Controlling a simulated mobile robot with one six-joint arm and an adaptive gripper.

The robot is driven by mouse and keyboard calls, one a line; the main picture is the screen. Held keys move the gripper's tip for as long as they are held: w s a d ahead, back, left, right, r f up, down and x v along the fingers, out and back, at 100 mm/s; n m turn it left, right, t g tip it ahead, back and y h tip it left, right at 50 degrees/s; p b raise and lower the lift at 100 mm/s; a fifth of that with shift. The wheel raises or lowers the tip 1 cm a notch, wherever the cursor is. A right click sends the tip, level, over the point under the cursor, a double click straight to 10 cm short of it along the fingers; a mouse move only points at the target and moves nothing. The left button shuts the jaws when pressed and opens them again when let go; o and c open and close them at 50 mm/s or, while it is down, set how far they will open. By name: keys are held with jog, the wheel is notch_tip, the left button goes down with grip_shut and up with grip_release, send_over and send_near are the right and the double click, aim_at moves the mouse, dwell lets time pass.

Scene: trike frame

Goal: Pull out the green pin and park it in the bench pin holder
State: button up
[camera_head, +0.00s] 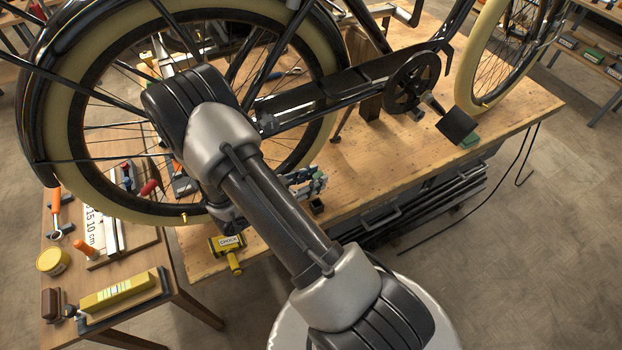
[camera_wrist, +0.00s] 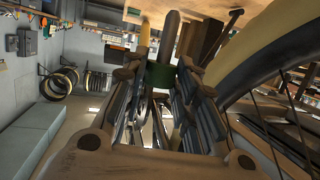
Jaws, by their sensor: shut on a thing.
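My gripper (camera_head: 305,183) is at the front edge of the workbench, just below the rear wheel. In the wrist view its two fingers (camera_wrist: 160,90) are closed on the green pin (camera_wrist: 160,75). The pin shows as a dark green band between the fingertips. A rounded grey rod (camera_wrist: 171,35) shows just beyond the band; I cannot tell whether it belongs to the pin or whether the pin sits in anything. A small dark block (camera_head: 317,206) with an open top sits on the bench edge just below my gripper; it may be the pin holder.
The trike's cream-tyred rear wheel (camera_head: 75,190) stands close behind my arm. A yellow chock (camera_head: 228,242) lies at the bench edge. A side table (camera_head: 165,262) at left holds tools and a yellow level. The wooden bench (camera_head: 375,185) is clear right of my gripper.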

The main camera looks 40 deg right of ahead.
jog(key=shift+r, duration=0.1)
jog(key=shift+f+b, duration=1.95)
jog(key=shift+f, duration=1)
jog(key=shift+f+b, duration=1.4)
jog(key=shift+f, duration=0.85)
jog(key=o, duration=1.1)
jog(key=shift+a, duration=0.1)
jog(key=v, duration=1.2)
jog(key=shift+s, duration=0.1)
